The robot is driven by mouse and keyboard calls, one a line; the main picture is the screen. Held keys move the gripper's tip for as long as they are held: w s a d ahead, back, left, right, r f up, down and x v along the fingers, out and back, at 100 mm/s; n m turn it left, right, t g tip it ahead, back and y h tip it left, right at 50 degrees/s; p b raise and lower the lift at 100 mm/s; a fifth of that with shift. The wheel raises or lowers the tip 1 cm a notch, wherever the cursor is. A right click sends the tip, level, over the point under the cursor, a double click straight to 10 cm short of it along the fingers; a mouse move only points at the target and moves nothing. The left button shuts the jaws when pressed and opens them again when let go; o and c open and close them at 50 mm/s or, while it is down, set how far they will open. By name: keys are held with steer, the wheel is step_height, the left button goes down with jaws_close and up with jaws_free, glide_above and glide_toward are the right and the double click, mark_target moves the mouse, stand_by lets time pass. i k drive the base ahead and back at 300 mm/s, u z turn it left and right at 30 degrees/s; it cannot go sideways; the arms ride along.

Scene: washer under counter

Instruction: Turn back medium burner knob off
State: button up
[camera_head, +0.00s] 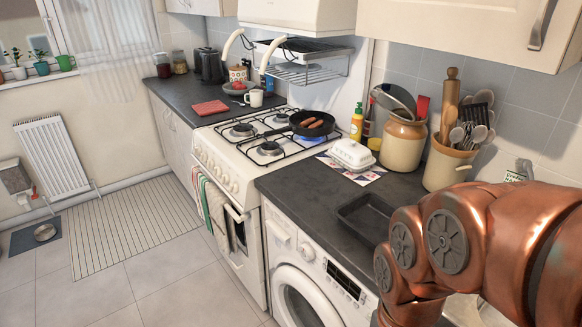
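The white gas stove (240,170) stands left of centre, with a row of pale burner knobs (215,172) along its front edge. The knobs are too small for me to tell which way each is turned. A dark frying pan (325,131) with sausages (312,123) sits on the back right burner. A blue flame (311,140) shows at the right of the hob, by the pan. The other burners I can see show no clear flame. My copper arm fills the lower right, over the counter; my gripper is not in view.
A dark counter (300,190) right of the stove holds a butter dish (351,154), a baking tray (368,214), jars and a utensil crock (445,163). Towels (216,208) hang on the oven front. A washer (300,270) stands below. The tiled floor before the stove is free.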

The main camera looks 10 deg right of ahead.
mark_target(234, 188)
steer(key=u, duration=0.4)
steer(key=k, duration=0.5)
steer(key=u, duration=2.05)
steer(key=i, duration=1.8)
steer(key=z, duration=0.8)
steer(key=i, duration=0.65)
steer(key=z, duration=0.75)
